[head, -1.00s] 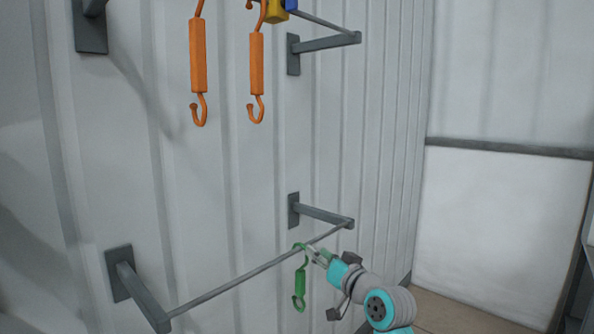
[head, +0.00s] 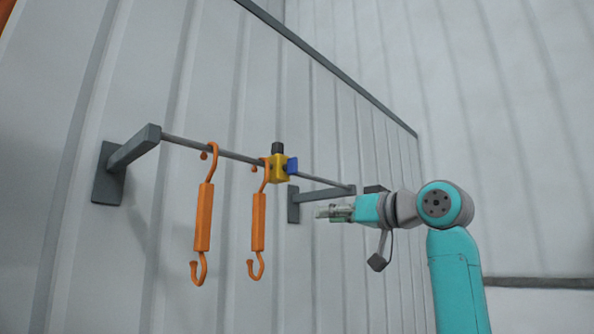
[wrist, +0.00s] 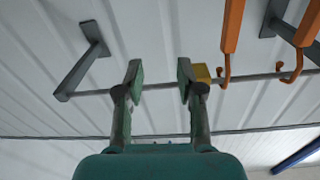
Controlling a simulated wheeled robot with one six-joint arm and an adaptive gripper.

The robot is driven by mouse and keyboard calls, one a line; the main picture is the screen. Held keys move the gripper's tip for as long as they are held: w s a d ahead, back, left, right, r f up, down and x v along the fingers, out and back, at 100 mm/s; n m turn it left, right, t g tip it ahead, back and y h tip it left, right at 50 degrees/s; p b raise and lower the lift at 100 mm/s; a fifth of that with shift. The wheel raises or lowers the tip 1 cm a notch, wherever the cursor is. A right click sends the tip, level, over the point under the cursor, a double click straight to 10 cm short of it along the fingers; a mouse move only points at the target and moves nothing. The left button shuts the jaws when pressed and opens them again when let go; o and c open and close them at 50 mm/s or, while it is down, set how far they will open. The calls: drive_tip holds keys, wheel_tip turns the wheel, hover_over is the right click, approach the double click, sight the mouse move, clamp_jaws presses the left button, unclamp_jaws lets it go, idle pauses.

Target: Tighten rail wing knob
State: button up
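In the wrist view my gripper (wrist: 160,82) is open and empty. Part of the yellow block (wrist: 203,72) shows just beside the right finger there. The blue wing knob is not visible in the wrist view, probably hidden by that finger.
Two orange hooks (head: 204,215) (head: 258,222) hang from the rail left of and near the yellow block. Grey wall brackets (head: 130,160) (head: 325,194) hold the rail ends. The ribbed wall lies behind.

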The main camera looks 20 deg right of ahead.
drive_tip(key=n, duration=0.2)
approach(296, 163)
drive_tip(key=d, duration=0.1)
drive_tip(key=shift+g, duration=0.3)
drive_tip(key=x, duration=1)
drive_tip(key=shift+a+r, duration=0.25)
drive_tip(key=shift+a, duration=0.1)
clamp_jaws()
